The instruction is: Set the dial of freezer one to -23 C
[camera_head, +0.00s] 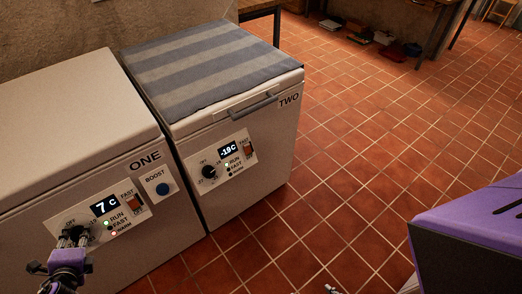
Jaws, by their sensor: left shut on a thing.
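Freezer one (60,120) is a white chest at the left, its lid shut. Its front panel carries a display (104,205) that reads 7 C. The dial of freezer one (75,236) sits left of the lamps at the lower left, mostly hidden by my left gripper (74,240). My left gripper comes from the bottom left and is shut on this dial. The RUN lamp (107,223) glows green and the WARM lamp (114,234) looks lit too. A small grey piece at the bottom edge may be the tip of my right gripper (334,289); its jaws cannot be made out.
Freezer two (240,190) stands right beside freezer one, with a striped cloth (205,65) on its lid and a display (228,150) reading -19C. A blue BOOST button (162,189) and a FAST switch (134,203) are right of freezer one's display.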

